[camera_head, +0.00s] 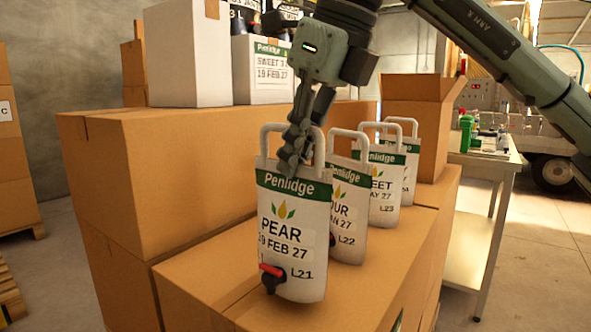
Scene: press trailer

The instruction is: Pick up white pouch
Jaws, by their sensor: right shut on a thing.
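A white pouch (293,214) marked "PEAR" and L21 stands upright at the front of a row on a cardboard box. It has a green Penlidge band, a looped white handle and a red and black tap low on its left. My right gripper (293,160) comes down from above and is shut at the handle of this pouch, its fingers covering part of the loop. Similar white pouches stand behind it: L22 (349,215), L23 (386,190) and one more (411,170) at the back. My left gripper is not in view.
Large cardboard boxes (110,190) are stacked at left and under the pouches. White boxes (186,60) stand on top behind. An open carton (412,120) is behind the row. A metal table (487,165) with bottles stands at right, with open floor beside it.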

